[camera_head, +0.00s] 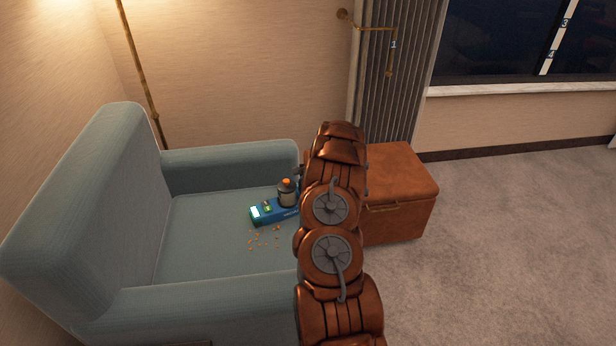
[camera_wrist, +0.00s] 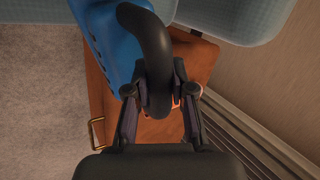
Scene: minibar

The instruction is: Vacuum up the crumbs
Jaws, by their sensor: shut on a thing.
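A blue handheld vacuum (camera_head: 278,213) with a dark, orange-topped part is over the seat of the blue-grey armchair (camera_head: 190,222). Small orange-brown crumbs (camera_head: 262,240) lie on the seat just in front of the vacuum. In the wrist view, my gripper (camera_wrist: 159,100) is shut on the black curved handle of the vacuum (camera_wrist: 108,45). My arm hides the gripper in the head view. I cannot tell whether the vacuum touches the seat. The crumbs do not show in the wrist view.
A brown leather ottoman (camera_head: 405,180) stands right of the armchair, behind my arm. The armchair's backrest (camera_head: 85,200) and two armrests enclose the seat. A brass floor lamp pole (camera_head: 140,75) stands behind. Carpet (camera_head: 510,240) at the right is clear.

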